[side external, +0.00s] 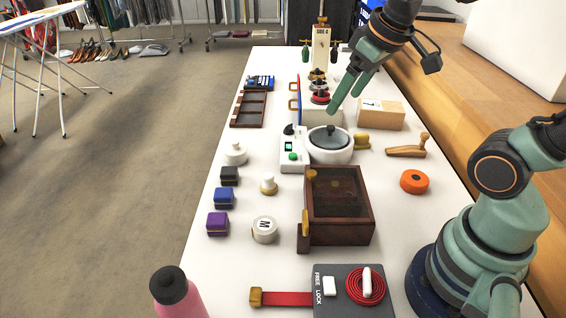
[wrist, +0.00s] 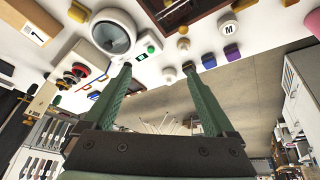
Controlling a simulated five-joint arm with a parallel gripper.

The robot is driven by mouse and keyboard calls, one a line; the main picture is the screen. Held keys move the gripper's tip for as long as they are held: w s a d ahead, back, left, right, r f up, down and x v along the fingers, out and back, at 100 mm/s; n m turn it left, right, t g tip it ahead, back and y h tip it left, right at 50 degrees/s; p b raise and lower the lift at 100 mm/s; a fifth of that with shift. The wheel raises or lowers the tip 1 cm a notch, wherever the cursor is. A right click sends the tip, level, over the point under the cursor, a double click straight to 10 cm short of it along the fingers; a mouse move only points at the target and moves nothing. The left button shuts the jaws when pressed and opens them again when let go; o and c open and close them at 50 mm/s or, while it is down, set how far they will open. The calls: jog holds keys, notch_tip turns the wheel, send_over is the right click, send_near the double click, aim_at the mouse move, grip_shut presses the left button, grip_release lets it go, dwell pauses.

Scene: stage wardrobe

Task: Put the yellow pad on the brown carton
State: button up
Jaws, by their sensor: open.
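The yellow pad (side external: 362,141) is a small mustard-yellow piece on the white table, just right of the white pot and in front of the carton. In the wrist view a bit of yellow (wrist: 72,3) shows at the top edge, cut off. The brown carton (side external: 380,116) is a light tan box with a white label on top, right of centre at the table's right side; it also shows in the wrist view (wrist: 38,24) at top left. My gripper (side external: 345,101) is open and empty, above the table and left of the carton, apart from both. Its fingers also show in the wrist view (wrist: 158,70).
The white pot with a grey lid (side external: 330,143) stands beside the pad. A dark wooden box (side external: 339,205) and an orange roll (side external: 414,181) are nearer. Left of the pot are small stamps and knobs.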

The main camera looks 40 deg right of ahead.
jog(key=shift+s+a+f+m+t, duration=0.25)
jog(key=shift+s+a, duration=0.15)
jog(key=shift+s, duration=0.1)
jog(key=shift+s+a+f+m+t, duration=0.15)
jog(key=shift+s+a+f, duration=0.05)
jog(key=shift+s+a, duration=0.25)
jog(key=shift+s+a+f, duration=0.1)
jog(key=shift+s+f, duration=0.1)
jog(key=shift+c, duration=1.3)
